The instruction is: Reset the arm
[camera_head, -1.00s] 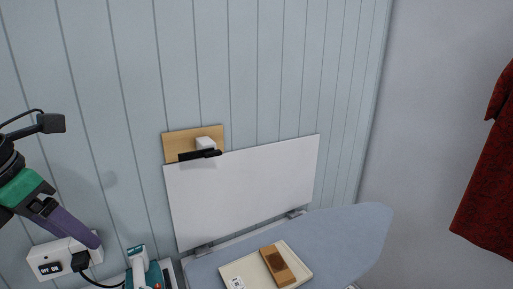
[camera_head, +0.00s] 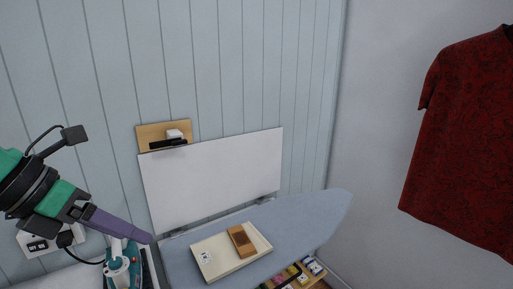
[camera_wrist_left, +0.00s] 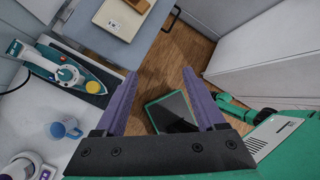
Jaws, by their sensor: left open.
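My left arm comes in from the left in the head view, and its gripper (camera_head: 148,238) has purple fingers held in the air in front of the iron and left of the ironing board (camera_head: 315,212). In the left wrist view the two purple fingers (camera_wrist_left: 159,92) stand apart with nothing between them but floor and part of my own body below. The left gripper is open and empty. My right gripper is not seen in the head view.
A teal iron (camera_head: 118,270) stands by a wall outlet (camera_head: 35,244). A cream tray (camera_head: 212,262) with a wooden block (camera_head: 241,240) lies on the board. A blue mug (camera_wrist_left: 66,129) sits on a white surface. A red shirt (camera_head: 465,140) hangs at right.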

